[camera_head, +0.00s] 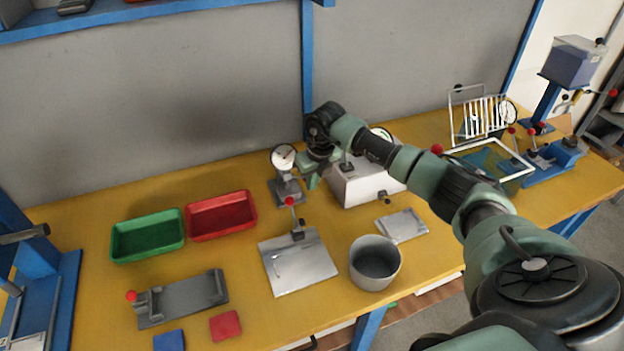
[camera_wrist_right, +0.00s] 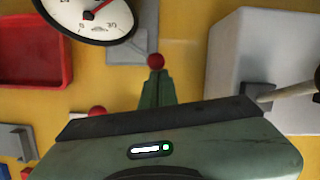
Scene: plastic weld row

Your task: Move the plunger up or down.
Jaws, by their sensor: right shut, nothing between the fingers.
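A dial gauge (camera_head: 284,157) with a white round face stands on a grey stand (camera_head: 287,190) near the back of the yellow bench. Its face also shows large at the top left of the right wrist view (camera_wrist_right: 88,14). My right gripper (camera_head: 311,181) is just right of the gauge, pointing down. Its green fingers (camera_wrist_right: 156,88) are together and empty. A small red ball (camera_wrist_right: 155,60) shows right at the fingertips in the wrist view; I cannot tell whether they touch it. I cannot make out the plunger clearly. My left gripper is not in view.
A white box (camera_head: 362,182) stands close on the right of the gripper. A toggle clamp with a red knob (camera_head: 289,201) is in front of the gauge. Red (camera_head: 221,216) and green (camera_head: 147,236) trays lie to the left. A grey pot (camera_head: 374,262) stands at front.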

